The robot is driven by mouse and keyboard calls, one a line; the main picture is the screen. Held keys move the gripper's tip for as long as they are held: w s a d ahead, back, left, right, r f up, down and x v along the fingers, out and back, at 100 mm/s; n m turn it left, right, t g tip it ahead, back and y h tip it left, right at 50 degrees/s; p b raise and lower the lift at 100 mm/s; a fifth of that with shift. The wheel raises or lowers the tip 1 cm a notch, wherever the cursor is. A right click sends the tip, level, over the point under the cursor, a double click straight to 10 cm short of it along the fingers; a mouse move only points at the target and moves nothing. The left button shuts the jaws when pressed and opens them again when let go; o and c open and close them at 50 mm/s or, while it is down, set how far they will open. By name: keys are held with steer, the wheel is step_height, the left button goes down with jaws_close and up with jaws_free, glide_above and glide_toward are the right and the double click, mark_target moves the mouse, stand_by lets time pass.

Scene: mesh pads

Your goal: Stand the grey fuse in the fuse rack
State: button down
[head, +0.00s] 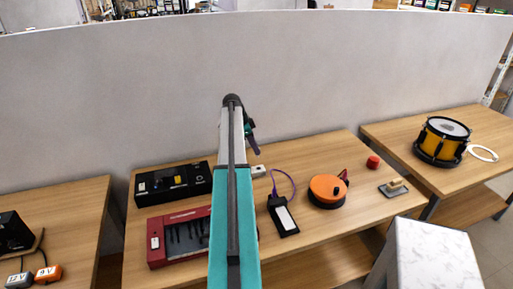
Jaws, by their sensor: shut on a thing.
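My gripper (255,147) is small and partly hidden behind my own arm, above the back of the middle table and in front of the grey wall. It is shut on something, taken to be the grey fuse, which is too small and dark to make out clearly. No loose grey fuse can be made out on the tables. I cannot tell for sure which thing is the fuse rack. A black box with a small yellow part (173,183) lies at the back left of the middle table. A red case with dark slots (182,236) lies in front of it.
Right of my arm are a white block (259,171), a black meter with a purple lead (284,216), an orange round reel (327,191), a red cylinder (373,162) and a grey plate with a wooden block (393,188). A yellow drum (442,140) stands on the right table.

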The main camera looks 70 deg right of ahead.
steer(key=shift+s+d, duration=0.2)
steer(key=shift+s, duration=0.2)
steer(key=shift+w+a+f, duration=0.1)
steer(key=shift+w, duration=0.1)
steer(key=b, duration=0.3)
glide_toward(261, 169)
steer(key=shift+s+d+f, duration=0.5)
steer(key=shift+d+f, duration=0.25)
steer(key=shift+f, duration=0.1)
steer(key=shift+b, duration=0.65)
stand_by(1.5)
steer(key=shift+f+b, duration=0.85)
steer(key=shift+f, duration=0.6)
stand_by(0.8)
steer(key=c, duration=1.5)
jaws_free()
